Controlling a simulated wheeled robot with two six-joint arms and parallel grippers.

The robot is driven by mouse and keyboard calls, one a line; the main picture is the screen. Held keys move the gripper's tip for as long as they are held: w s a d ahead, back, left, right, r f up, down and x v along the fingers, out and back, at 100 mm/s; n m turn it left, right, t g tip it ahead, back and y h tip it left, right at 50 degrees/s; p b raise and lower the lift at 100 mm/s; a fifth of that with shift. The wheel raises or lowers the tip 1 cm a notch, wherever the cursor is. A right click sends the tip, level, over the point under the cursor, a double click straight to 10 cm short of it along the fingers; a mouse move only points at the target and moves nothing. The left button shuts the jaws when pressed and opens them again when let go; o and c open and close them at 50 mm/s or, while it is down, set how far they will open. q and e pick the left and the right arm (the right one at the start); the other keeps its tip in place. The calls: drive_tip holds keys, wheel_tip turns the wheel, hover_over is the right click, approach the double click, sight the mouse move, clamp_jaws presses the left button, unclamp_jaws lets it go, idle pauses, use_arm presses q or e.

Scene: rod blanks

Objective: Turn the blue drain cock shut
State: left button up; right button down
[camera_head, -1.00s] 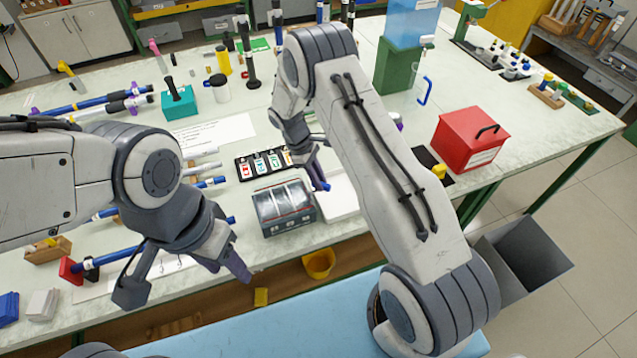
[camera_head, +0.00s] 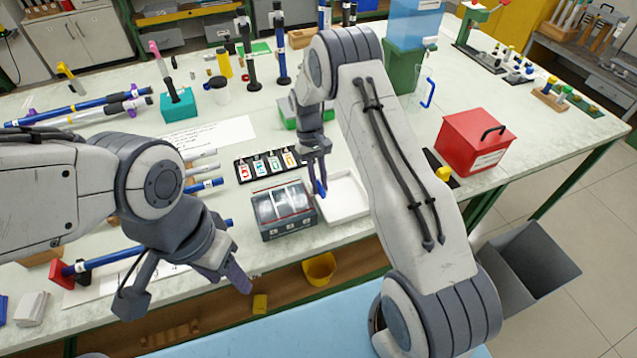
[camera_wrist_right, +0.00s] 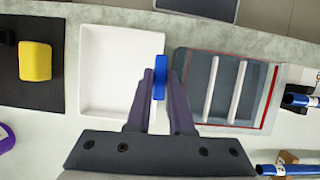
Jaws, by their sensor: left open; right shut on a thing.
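My right gripper (camera_head: 318,178) is shut on a small blue piece (camera_wrist_right: 160,77), held upright between the fingertips in the right wrist view. The blue piece is over the gap between the white tray (camera_head: 345,212) and the grey box with a clear lid (camera_head: 268,236). I cannot tell whether it touches anything. A blue tank (camera_head: 413,22) stands on a green base (camera_head: 402,72) at the back, with a small pale fitting (camera_head: 431,43) at its side; no blue drain cock can be made out there. My left gripper (camera_head: 238,279) is open and empty at the bench's front edge.
A clear jug with a blue handle (camera_head: 430,93) stands beside the green base. A red box (camera_head: 474,142) is at the right, a yellow block (camera_wrist_right: 35,61) on a black mat. A card of labelled pieces (camera_head: 268,164) lies behind the grey box. The white tray is empty.

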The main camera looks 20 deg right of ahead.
drive_tip(key=shift+m, duration=0.3)
drive_tip(key=c, duration=0.8)
unclamp_jaws()
drive_tip(key=b+v, duration=0.2)
drive_tip(key=v, duration=0.8)
drive_tip(key=shift+r+b, duration=0.3)
drive_tip(key=shift+b, duration=0.05)
